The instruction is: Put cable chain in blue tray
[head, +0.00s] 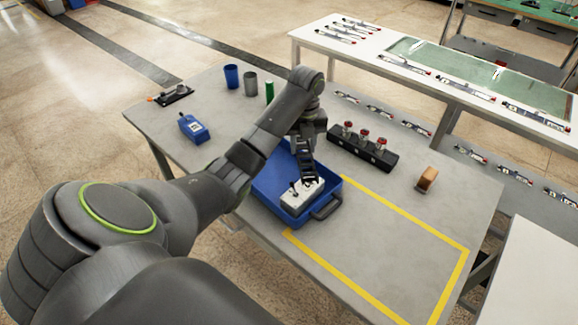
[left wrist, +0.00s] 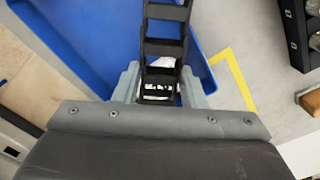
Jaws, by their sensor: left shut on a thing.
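The blue tray (head: 268,200) sits on the grey table with a handle at its front right. My left gripper (head: 308,134) is above the tray, shut on the black cable chain (head: 306,160). The chain hangs down over the tray. In the left wrist view the chain (left wrist: 164,47) shows as a ladder of black links between the fingers (left wrist: 160,88), with the blue tray (left wrist: 80,28) beneath. A white block with dark knobs (head: 302,196) lies in the tray, just below the chain; I cannot tell if they touch. My right gripper is not in view.
A black rack with red-topped parts (head: 362,150) stands right of the tray, and a brown block (head: 427,179) beyond it. A blue device (head: 194,128) and several cups (head: 250,83) stand left and behind. The yellow-outlined area (head: 375,235) is clear.

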